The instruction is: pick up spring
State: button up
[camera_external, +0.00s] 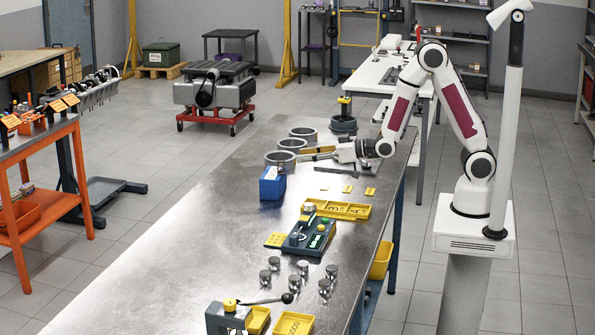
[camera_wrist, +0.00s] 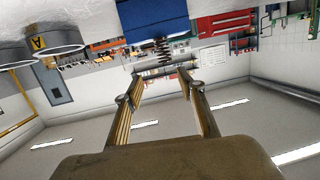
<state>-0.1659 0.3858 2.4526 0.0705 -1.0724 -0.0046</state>
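The spring (camera_wrist: 163,48) shows in the wrist view as a small dark coil. It lies between the line of my two fingertips in the picture and appears beyond them, with a gap around it. It meets the edge of the blue box (camera_wrist: 152,18) in the picture; whether they touch I cannot tell. My gripper (camera_wrist: 161,76) is open and empty, with its two tan-padded fingers apart. In the external view my gripper (camera_external: 303,154) is held low and level over the bench, pointing left. The blue box (camera_external: 271,184) stands below and left of it. I cannot make out the spring there.
Several grey metal rings (camera_external: 280,158) stand close to my fingertips on the metal bench (camera_external: 190,243). Yellow trays (camera_external: 345,211), a dark fixture (camera_external: 308,237) and several pistons (camera_external: 303,267) lie nearer the camera. The bench's left side is clear.

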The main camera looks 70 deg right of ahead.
aim_at(282, 174)
jog(key=shift+w+a+f+t+y, duration=0.15)
jog(key=shift+a+f+t, duration=0.3)
jog(key=shift+f, duration=0.3)
jog(key=shift+w+a+f+t+y, duration=0.15)
jog(key=shift+a+f+t, duration=0.2)
jog(key=shift+f+t, duration=0.3)
jog(key=shift+w+a, duration=0.1)
jog(key=shift+w, duration=1.2)
jog(key=shift+w, duration=0.15)
jog(key=shift+w+a, duration=0.15)
jog(key=shift+w, duration=2.3)
jog(key=shift+r, duration=0.1)
grip_shut()
